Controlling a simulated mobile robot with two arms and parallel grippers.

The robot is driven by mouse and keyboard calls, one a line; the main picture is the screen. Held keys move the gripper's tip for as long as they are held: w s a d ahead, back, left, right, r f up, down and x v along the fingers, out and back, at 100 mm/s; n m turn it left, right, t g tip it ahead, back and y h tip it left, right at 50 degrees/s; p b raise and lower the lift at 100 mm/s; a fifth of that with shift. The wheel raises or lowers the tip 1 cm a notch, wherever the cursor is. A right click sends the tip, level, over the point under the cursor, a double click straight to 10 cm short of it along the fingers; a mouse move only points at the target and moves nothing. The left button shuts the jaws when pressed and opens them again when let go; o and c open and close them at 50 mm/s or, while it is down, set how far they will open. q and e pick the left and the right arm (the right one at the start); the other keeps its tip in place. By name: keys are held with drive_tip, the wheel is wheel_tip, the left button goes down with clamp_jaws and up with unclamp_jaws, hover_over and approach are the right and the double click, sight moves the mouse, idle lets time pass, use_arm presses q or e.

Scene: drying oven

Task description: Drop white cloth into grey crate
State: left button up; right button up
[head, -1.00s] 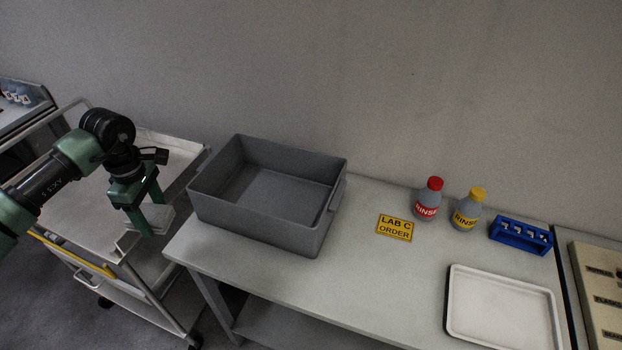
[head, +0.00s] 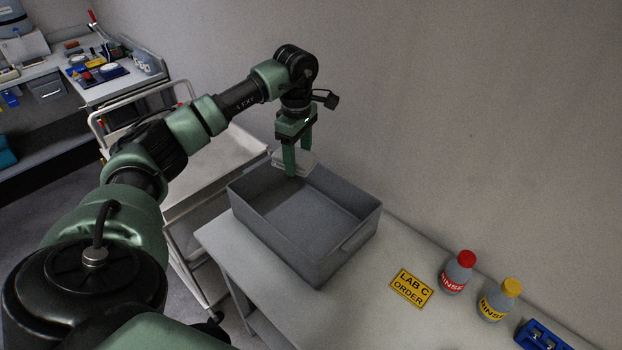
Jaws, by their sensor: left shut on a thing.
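The white cloth (head: 308,162) is a small pale folded piece between the fingers of my left gripper (head: 297,166). The left gripper is shut on it and points down. In the head view it shows over the far left part of the grey crate (head: 325,262), near the back rim. The cloth looks to be above the crate; its exact height over the rim is hard to tell. The crate stands on the bench and the part of its floor that shows is bare. My right gripper is not in view.
A white cart (head: 222,158) stands left of the bench. A yellow LAB C ORDER sign (head: 411,288), a red-capped bottle (head: 456,274), a yellow-capped bottle (head: 499,300) and a blue rack (head: 540,336) are right of the crate. A wall rises behind.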

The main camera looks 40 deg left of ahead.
use_arm(q)
wheel_tip(320, 180, down, 6)
drive_tip(key=b, duration=0.3)
drive_tip(key=shift+r+b, duration=0.1)
drive_tip(key=shift+b, duration=0.3)
drive_tip(key=o, duration=1.4)
drive_tip(key=shift+r, duration=0.1)
wheel_tip(320, 180, up, 7)
drive_tip(key=shift+f+b, duration=0.1)
drive_tip(key=shift+b, duration=0.9)
drive_tip(key=shift+r, duration=0.45)
